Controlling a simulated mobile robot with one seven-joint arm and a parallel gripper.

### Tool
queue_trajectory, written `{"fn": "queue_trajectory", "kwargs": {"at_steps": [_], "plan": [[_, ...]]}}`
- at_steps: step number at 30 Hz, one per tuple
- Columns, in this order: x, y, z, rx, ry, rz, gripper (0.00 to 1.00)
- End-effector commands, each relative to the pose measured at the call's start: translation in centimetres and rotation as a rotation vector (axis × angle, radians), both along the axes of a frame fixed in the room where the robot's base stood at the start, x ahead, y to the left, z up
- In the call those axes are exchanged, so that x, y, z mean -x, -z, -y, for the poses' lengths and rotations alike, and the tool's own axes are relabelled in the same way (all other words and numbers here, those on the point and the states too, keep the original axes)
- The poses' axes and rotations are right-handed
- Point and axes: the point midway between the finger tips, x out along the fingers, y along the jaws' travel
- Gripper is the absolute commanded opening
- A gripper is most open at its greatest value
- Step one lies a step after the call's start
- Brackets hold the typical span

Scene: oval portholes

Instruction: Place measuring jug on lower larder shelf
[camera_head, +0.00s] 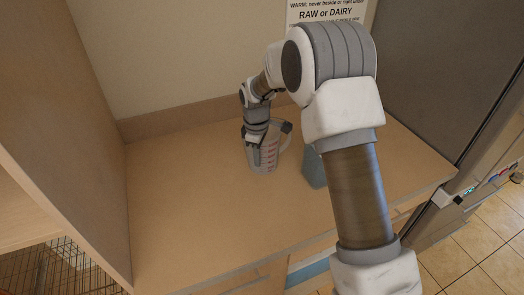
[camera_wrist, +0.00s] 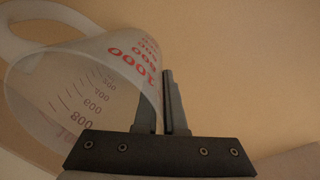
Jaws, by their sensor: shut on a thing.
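The measuring jug (camera_head: 268,158) is clear with red markings and a handle on its right in the head view. It looks upright, at or just above the wooden surface (camera_head: 200,205); I cannot tell if it touches. In the wrist view the jug (camera_wrist: 75,85) fills the left side, with red numbers on its wall. My gripper (camera_wrist: 160,85) is shut on the jug's wall, one finger inside and one outside. In the head view my gripper (camera_head: 258,145) reaches down onto the jug, and its fingertips are partly hidden.
A blue-grey box (camera_head: 313,168) stands right of the jug, partly behind my arm. A wooden side panel (camera_head: 75,120) bounds the left, and a grey panel (camera_head: 435,70) the right. A sign (camera_head: 325,13) hangs on the back wall. The surface left of and before the jug is clear.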

Motion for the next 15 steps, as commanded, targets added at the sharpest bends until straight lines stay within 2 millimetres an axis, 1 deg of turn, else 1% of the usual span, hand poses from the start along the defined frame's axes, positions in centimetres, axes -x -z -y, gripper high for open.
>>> {"fn": "queue_trajectory", "kwargs": {"at_steps": [2, 5, 8, 12, 15], "plan": [[0.0, -0.2, 0.0, -0.001, 0.000, 0.001, 0.00], [-0.1, -1.0, 0.0, -0.001, 0.000, 0.003, 0.00], [-0.1, -2.7, 0.0, -0.001, 0.001, 0.006, 0.00], [-0.1, -5.7, 0.0, -0.001, 0.000, 0.006, 0.00], [-0.1, -7.6, 0.0, -0.002, 0.000, 0.005, 0.00]]}}
